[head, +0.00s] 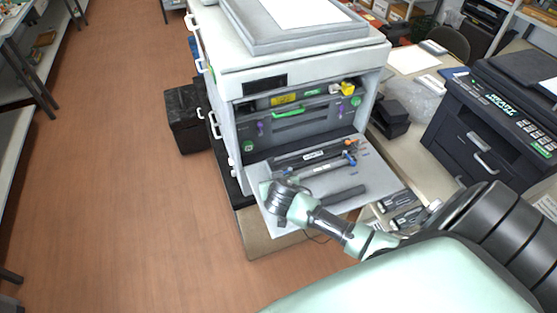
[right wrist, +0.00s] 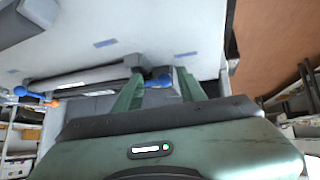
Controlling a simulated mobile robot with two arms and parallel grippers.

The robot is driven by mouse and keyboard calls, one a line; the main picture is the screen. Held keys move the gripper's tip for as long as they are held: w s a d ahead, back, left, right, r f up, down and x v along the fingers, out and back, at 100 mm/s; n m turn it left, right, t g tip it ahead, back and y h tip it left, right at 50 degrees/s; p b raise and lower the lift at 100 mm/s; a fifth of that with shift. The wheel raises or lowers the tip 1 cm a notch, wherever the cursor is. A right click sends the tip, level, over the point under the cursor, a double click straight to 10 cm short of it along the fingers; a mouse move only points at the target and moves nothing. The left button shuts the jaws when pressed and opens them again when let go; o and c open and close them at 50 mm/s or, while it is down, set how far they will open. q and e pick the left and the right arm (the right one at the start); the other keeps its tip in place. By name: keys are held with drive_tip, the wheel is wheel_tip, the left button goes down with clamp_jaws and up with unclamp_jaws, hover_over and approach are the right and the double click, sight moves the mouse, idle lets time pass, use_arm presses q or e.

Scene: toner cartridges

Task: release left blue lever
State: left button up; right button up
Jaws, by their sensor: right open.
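The printer's open front flap (head: 355,203) has dark bars across it in the head view. A blue lever (head: 351,161) shows at the bars' right end. My right gripper (head: 272,187) is over the flap's left part and hides what lies under it. In the right wrist view its two green fingers (right wrist: 159,78) are open. A blue lever (right wrist: 158,81) shows between their tips, at the end of a grey bar; contact cannot be told. Another blue lever (right wrist: 20,91) is at the far left of that view, near an orange part (right wrist: 52,103). My left gripper is not in view.
The printer (head: 225,120) stands behind the flap, its inner panel showing purple levers and a green handle (head: 286,113). A black printer (head: 490,125) is on the table at right. A black box (head: 187,118) is on the floor. Open floor lies left.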

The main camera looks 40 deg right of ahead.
clamp_jaws()
drive_tip(key=shift+s+r, duration=0.1)
drive_tip(key=shift+s, duration=0.1)
drive_tip(key=shift+d, duration=0.1)
idle(1.0)
